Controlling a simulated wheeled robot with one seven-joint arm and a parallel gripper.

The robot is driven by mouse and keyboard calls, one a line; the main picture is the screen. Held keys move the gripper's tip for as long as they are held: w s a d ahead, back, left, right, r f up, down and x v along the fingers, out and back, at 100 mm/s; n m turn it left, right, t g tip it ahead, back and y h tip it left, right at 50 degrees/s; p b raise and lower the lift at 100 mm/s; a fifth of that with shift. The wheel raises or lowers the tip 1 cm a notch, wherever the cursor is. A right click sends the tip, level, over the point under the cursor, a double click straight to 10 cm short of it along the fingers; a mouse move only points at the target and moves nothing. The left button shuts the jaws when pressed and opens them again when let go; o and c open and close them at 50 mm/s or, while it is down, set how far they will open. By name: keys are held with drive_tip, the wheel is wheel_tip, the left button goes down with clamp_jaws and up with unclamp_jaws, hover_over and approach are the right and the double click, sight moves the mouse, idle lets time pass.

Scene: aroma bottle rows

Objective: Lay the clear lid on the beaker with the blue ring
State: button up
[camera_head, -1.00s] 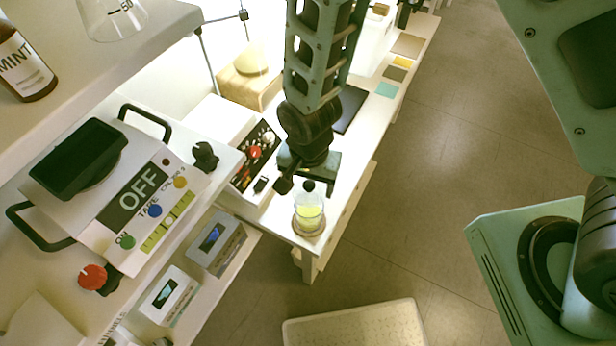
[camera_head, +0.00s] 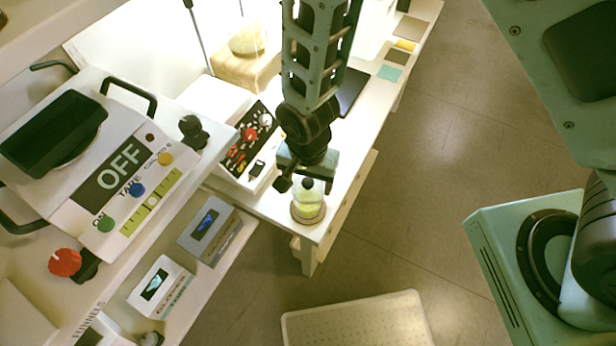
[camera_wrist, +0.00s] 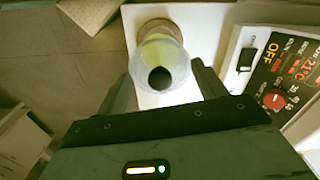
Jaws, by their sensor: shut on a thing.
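My gripper (camera_head: 308,177) is shut on the dark knob (camera_wrist: 160,78) of a clear lid (camera_wrist: 164,58), which is see-through and hard to outline. The lid is over a beaker (camera_head: 309,206) with yellow-green contents, standing on a round tan base at the near corner of the white bench. In the wrist view the lid overlaps the beaker and hides most of it, with the base's brown rim (camera_wrist: 155,29) showing beyond. Lid and beaker look very close; I cannot tell whether they touch. No blue ring can be made out.
A white device with a red knob (camera_head: 249,134) stands left of the beaker. A shelf with an "OFF" console (camera_head: 120,165) and small display boxes (camera_head: 207,230) is nearer on the left. Open floor (camera_head: 440,190) lies to the right, with a pale perforated platform (camera_head: 358,320) below.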

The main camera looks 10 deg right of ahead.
drive_tip(key=o, duration=0.9)
drive_tip(key=shift+o, duration=0.2)
drive_tip(key=shift+r, duration=0.15)
wheel_tip(320, 180, up, 17)
drive_tip(key=b, duration=0.1)
idle(0.3)
drive_tip(key=s+d+r+n, duration=0.6)
drive_tip(key=s+d+n, duration=0.2)
drive_tip(key=s+n, duration=0.3)
drive_tip(key=shift+r+n+y, duration=0.3)
drive_tip(key=shift+n, duration=0.6)
